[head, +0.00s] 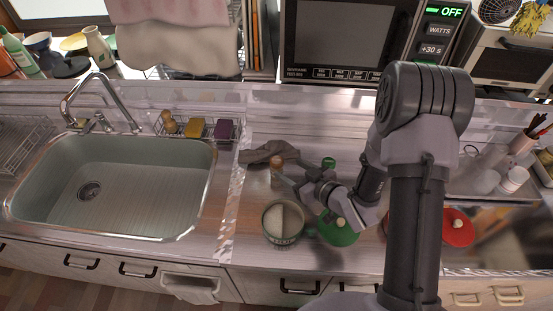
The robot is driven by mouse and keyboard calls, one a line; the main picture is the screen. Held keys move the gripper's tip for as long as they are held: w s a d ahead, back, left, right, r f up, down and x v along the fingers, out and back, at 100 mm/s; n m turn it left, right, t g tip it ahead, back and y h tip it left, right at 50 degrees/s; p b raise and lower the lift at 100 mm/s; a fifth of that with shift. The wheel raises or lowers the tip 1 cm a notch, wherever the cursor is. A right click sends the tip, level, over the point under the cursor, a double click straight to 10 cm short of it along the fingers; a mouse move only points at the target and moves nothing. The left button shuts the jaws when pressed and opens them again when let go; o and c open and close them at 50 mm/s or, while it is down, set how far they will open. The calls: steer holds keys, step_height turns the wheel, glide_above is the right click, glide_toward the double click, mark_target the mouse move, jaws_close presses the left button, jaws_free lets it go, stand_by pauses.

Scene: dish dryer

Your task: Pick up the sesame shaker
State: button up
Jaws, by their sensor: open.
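A small upright bottle with a brown top (276,163), which looks like the sesame shaker, stands on the counter beside a dark cloth. It is too small for a label to be read. My gripper (287,173) is open just to the right of this bottle, with its fingers pointing left toward it. I cannot tell whether a finger touches the bottle.
The dark cloth (268,151) lies behind the bottle. A small green-topped container (328,163) is behind my gripper.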

mark_target(271, 159)
steer(key=b+x, duration=0.1)
steer(key=x, duration=0.3)
steer(key=b+x, duration=0.1)
steer(key=x, duration=0.2)
steer(key=b+x, duration=0.1)
steer(key=x, duration=0.3)
steer(key=shift+w+a+f, duration=0.1)
steer(key=shift+a+f, duration=0.05)
steer(key=shift+f, duration=0.4)
jaws_close()
